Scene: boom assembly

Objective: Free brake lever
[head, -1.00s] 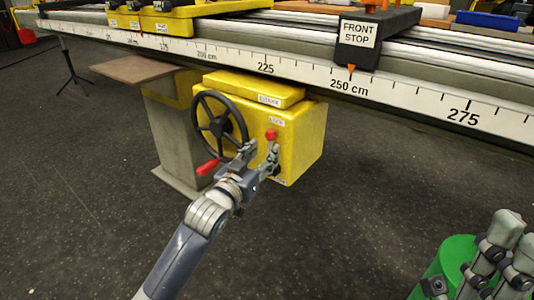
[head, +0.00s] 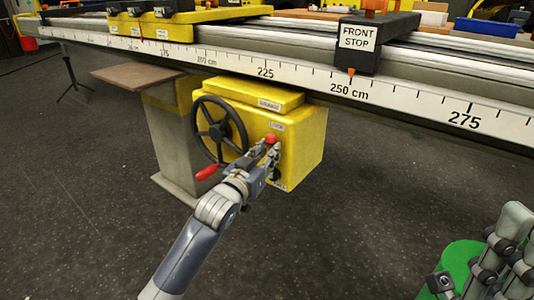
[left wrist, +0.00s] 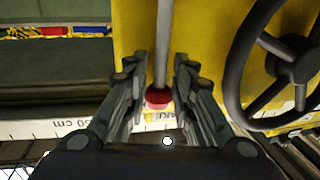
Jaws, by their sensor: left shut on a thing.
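The brake lever shows as a red knob (head: 270,138) on the front of the yellow brake box (head: 305,140). In the left wrist view its grey shaft (left wrist: 164,40) and red knob (left wrist: 157,97) lie between my fingers. My left gripper (head: 267,150) is at the knob end of the lever, shut on it. In the left wrist view the gripper (left wrist: 157,85) has one finger on each side of the lever; the exact contact is hard to see. Grey parts of my right arm show at the lower right of the head view; whether that gripper is open is unclear.
A black handwheel (head: 219,130) with a red handle (head: 208,172) sits just left of the lever. The rail with a centimetre scale (head: 300,80) runs above the box. A grey pedestal (head: 175,145) stands to the left. The floor in front is clear.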

